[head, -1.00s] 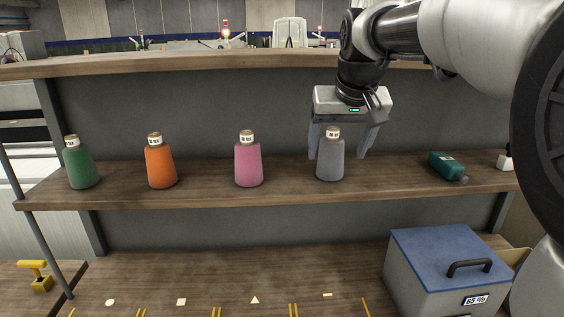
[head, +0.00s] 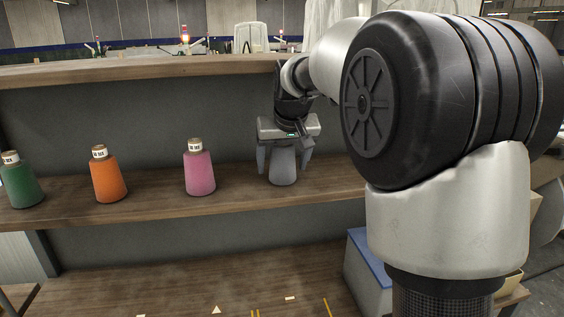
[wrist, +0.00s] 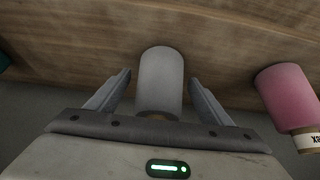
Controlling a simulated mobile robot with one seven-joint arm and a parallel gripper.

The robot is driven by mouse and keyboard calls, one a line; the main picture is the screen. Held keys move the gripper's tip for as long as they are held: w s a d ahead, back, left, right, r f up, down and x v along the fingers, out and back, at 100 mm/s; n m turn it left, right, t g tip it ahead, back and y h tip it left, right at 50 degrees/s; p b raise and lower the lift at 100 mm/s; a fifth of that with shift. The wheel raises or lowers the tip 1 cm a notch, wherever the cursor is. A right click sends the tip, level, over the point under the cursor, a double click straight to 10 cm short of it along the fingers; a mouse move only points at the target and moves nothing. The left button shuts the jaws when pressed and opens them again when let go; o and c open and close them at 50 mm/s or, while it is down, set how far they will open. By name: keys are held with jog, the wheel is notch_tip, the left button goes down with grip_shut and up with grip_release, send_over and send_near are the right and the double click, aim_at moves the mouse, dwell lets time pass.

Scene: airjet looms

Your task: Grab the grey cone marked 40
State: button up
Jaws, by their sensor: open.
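The grey cone (head: 283,168) stands upright on the wooden shelf, at the right end of the row of cones in the head view. My gripper (head: 284,170) is over it with one finger on each side. The wrist view shows the grey cone (wrist: 160,78) between the two open fingers (wrist: 160,82), with a gap on both sides. The gripper body hides the cone's top and its label, so I cannot read the marking.
A pink cone (head: 200,172), an orange cone (head: 109,178) and a green cone (head: 20,183) stand left along the shelf (head: 240,198). A blue-lidded box (head: 369,258) sits below right, partly behind my arm.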

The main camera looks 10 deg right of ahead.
jog(key=c, duration=1.3)
jog(key=shift+c, duration=0.2)
